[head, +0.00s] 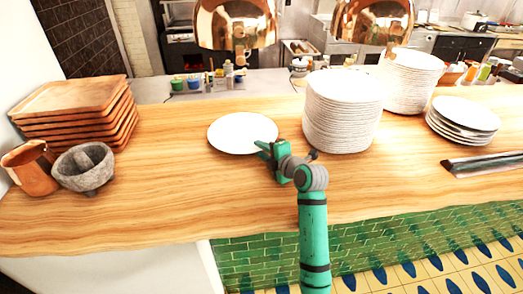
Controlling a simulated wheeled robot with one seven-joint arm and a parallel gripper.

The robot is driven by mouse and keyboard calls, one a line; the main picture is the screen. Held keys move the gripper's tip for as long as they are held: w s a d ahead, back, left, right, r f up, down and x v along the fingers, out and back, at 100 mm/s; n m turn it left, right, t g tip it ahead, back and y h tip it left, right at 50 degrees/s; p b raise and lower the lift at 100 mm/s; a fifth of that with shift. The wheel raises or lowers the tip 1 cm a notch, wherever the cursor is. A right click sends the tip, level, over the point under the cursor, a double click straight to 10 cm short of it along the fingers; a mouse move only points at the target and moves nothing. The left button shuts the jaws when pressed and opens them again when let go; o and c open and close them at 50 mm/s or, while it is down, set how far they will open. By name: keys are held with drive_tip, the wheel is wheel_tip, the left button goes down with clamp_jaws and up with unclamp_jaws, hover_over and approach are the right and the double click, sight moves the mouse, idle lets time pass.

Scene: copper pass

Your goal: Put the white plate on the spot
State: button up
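A single white plate (234,134) lies on the wooden counter, left of the tall plate stack. My gripper (261,150) is at the plate's front right rim, with its green fingers pointing left. The two fingertips look apart, so it appears open. The fingers overlap the rim in the picture; I cannot tell whether they touch it. The plate looks flat on the wood. No marked spot can be made out on the counter.
A tall stack of white plates (343,110) stands close right of my gripper. Another stack (409,82) and a low one (463,119) are farther right. Wooden trays (75,110), a copper jug (30,168) and a stone mortar (84,168) stand left. Copper lamps (235,24) hang above.

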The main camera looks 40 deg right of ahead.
drive_tip(key=shift+r, duration=0.15)
drive_tip(key=v, duration=1.2)
drive_tip(key=shift+w+a, duration=0.1)
